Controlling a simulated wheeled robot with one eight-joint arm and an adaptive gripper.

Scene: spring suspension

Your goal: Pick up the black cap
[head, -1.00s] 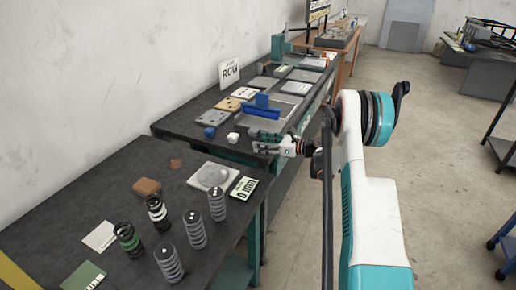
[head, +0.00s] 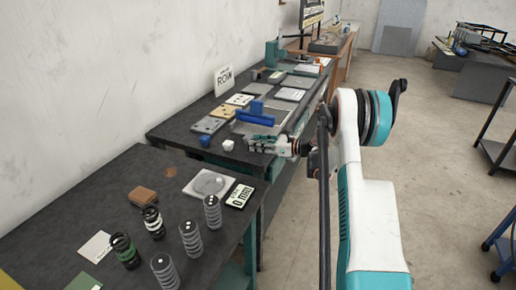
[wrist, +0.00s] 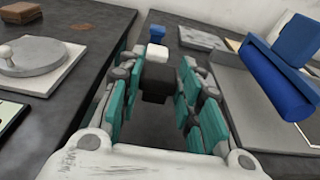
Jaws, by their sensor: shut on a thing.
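The black cap (wrist: 157,82) shows in the wrist view as a dark, blocky piece between the fingers of my gripper (wrist: 155,88). My gripper is shut on it, with the green-sided fingers at its left and right. In the head view my gripper (head: 262,143) is low over the near right part of the far dark table. The cap cannot be made out there, as the fingers hide it.
A white block (head: 228,145) and a small blue block (head: 205,140) lie just left of my gripper. A blue holder (head: 256,117) stands behind it on a grey tray (head: 279,116). The near table (head: 120,178) carries several spring stacks.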

